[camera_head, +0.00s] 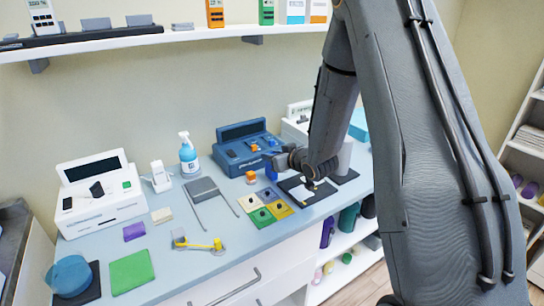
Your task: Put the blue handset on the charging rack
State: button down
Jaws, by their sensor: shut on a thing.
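My gripper (279,160) is low over the right part of the worktop, at the end of my arm, in front of a dark blue console. It is small in this view and its fingers are hard to make out. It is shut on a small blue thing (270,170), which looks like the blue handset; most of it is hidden. The charging rack (82,39) is a long black bar on the wall shelf at upper left.
On the worktop (190,262) are a white console (100,205), a spray bottle (188,155), coloured pads and a dark blue console (240,150). My arm blocks the right side.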

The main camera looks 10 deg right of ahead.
jog(key=shift+f, duration=0.3)
jog(key=c, duration=1.5)
grip_release()
jog(key=shift+f, duration=0.15)
jog(key=shift+c, duration=0.2)
